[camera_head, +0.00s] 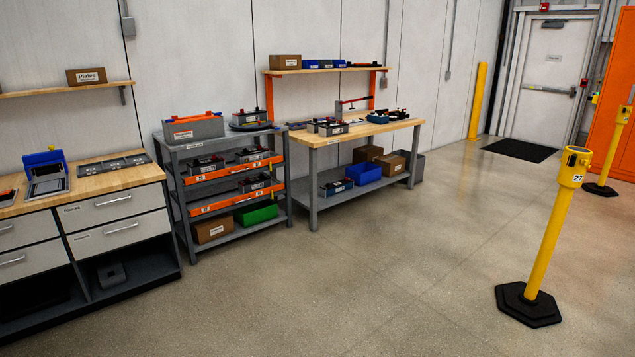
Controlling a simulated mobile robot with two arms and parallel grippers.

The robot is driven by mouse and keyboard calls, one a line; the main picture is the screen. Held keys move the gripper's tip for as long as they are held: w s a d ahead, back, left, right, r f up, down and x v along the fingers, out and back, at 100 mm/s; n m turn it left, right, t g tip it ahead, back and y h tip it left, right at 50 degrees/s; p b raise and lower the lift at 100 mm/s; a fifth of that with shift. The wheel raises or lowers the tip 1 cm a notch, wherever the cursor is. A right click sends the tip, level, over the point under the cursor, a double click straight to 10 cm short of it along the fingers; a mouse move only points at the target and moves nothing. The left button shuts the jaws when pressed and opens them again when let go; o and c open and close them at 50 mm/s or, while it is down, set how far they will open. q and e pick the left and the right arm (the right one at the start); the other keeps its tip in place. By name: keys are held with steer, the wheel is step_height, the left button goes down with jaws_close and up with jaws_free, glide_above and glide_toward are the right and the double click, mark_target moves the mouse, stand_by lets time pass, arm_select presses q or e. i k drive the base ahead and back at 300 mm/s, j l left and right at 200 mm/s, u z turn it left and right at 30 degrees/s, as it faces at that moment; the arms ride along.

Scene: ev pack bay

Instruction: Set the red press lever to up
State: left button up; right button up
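A small red bar (352,101) stands out above the back of the wooden-topped workbench (318,141), in the middle of the view. It looks like the press lever. It runs nearly level, rising slightly to the right, on a thin upright at its left end. It is too small and far off to tell its exact setting. Several dark, blue and grey parts lie around it on the bench top. Neither of my grippers is in view.
A grey shelf rack (176,195) with orange rails stands left of the bench, and a drawer cabinet (112,208) further left. A yellow post (547,235) on a black base stands at the right. The concrete floor (370,270) before the bench is clear.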

mark_target(354, 101)
steer(key=i, duration=3.85)
steer(key=i+z, duration=0.1)
steer(key=i, duration=0.55)
steer(key=i+j+z, duration=0.1)
steer(key=i, duration=0.6)
steer(key=i+j, duration=0.15)
steer(key=i, duration=0.5)
